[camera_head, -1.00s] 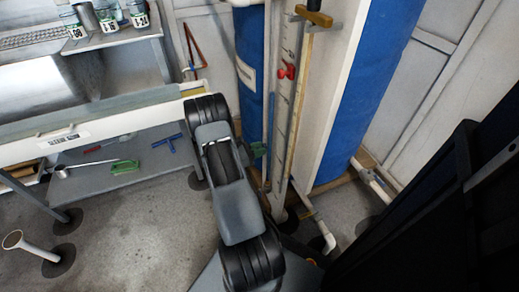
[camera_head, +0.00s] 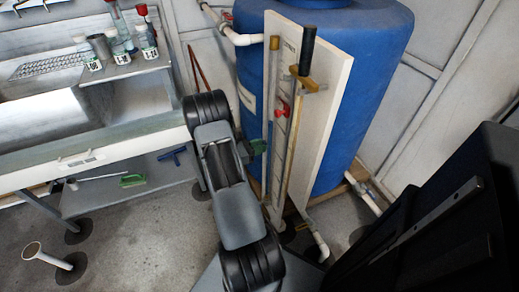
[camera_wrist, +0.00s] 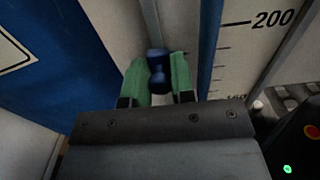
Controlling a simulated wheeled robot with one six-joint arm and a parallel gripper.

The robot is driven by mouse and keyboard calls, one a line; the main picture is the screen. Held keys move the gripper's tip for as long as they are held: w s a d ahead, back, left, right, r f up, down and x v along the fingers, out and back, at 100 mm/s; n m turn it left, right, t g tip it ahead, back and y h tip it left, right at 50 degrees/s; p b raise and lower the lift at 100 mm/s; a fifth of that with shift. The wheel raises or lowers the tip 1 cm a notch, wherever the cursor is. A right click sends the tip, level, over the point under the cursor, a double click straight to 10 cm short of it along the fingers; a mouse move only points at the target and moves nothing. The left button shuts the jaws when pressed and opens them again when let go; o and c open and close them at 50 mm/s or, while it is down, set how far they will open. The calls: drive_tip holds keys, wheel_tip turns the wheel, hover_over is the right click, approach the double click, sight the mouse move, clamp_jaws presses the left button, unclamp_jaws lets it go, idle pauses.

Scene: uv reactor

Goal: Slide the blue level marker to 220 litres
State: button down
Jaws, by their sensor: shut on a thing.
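The blue level marker (camera_wrist: 159,72) is a small dark blue spool-shaped piece in the wrist view. My gripper (camera_wrist: 158,78) has green fingers, one on each side of the marker, shut on it. The marker sits beside the scale board (camera_wrist: 235,60). In the picture it lies lower than the "200" label (camera_wrist: 272,19) and above a partly cut-off label that looks like 160. A 220 label is not in the wrist view. In the head view my gripper (camera_head: 258,147) is at the gauge's left side; the marker is not clear there.
The blue tank (camera_head: 350,110) stands behind the gauge panel (camera_head: 325,100). A red fitting (camera_head: 282,108) and a brass-coloured handle (camera_head: 305,82) are on the gauge, higher than my gripper. A steel sink bench (camera_head: 90,140) with bottles is at left. White pipes (camera_head: 318,240) run near the floor.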

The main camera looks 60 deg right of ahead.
wheel_tip(320, 180, up, 7)
drive_tip(key=p, duration=0.4)
drive_tip(key=shift+s+r, duration=0.1)
drive_tip(key=shift+r, duration=0.1)
drive_tip(key=c, duration=1)
unclamp_jaws()
drive_tip(key=shift+a, duration=0.1)
drive_tip(key=p+v, duration=0.1)
drive_tip(key=v, duration=1.2)
drive_tip(key=shift+w+a, duration=0.25)
drive_tip(key=shift+w, duration=0.1)
